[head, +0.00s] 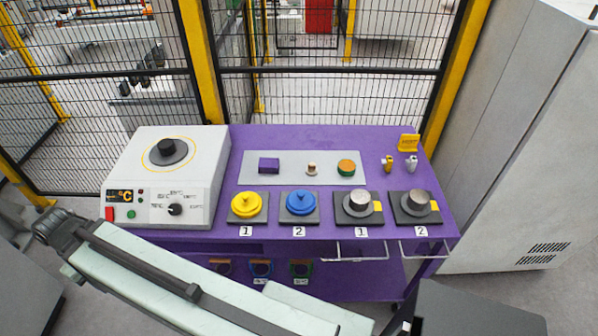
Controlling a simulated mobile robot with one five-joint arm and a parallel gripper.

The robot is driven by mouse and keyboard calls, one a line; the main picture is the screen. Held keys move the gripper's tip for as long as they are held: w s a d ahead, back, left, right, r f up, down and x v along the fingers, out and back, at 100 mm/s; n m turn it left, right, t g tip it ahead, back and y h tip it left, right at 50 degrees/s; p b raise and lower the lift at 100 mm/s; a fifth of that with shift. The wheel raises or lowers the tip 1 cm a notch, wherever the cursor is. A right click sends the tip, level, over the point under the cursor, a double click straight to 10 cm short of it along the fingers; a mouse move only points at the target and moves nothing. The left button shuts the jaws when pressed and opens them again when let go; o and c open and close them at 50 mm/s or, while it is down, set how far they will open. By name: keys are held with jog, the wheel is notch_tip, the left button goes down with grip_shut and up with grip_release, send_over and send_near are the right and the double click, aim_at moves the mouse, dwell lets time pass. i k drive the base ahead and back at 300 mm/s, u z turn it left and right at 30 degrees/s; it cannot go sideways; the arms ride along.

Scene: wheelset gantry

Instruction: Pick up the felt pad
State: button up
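I cannot tell for sure which thing is the felt pad. On the light grey mat (328,180) at the back of the purple table lie a small dark purple block (268,165), a small pale and brown piece (311,169), and an orange round piece with a green top (346,168). They stand apart from each other. My pale arm crosses the lower left of the head view, in front of the table. No gripper fingers show, so I cannot see whether it holds anything.
A heater box (150,205) stands at the table's left. Yellow (247,205) and blue (300,202) round pieces and two metal cylinders (359,199) (417,200) sit on plates along the front. Small yellow and grey fittings (388,163) (411,163) are at right. A fence stands behind.

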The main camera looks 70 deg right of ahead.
aim_at(311, 171)
jog(key=z, duration=3.65)
jog(key=k, duration=1.05)
jog(key=u, duration=0.9)
jog(key=i, duration=1)
jog(key=u, duration=0.05)
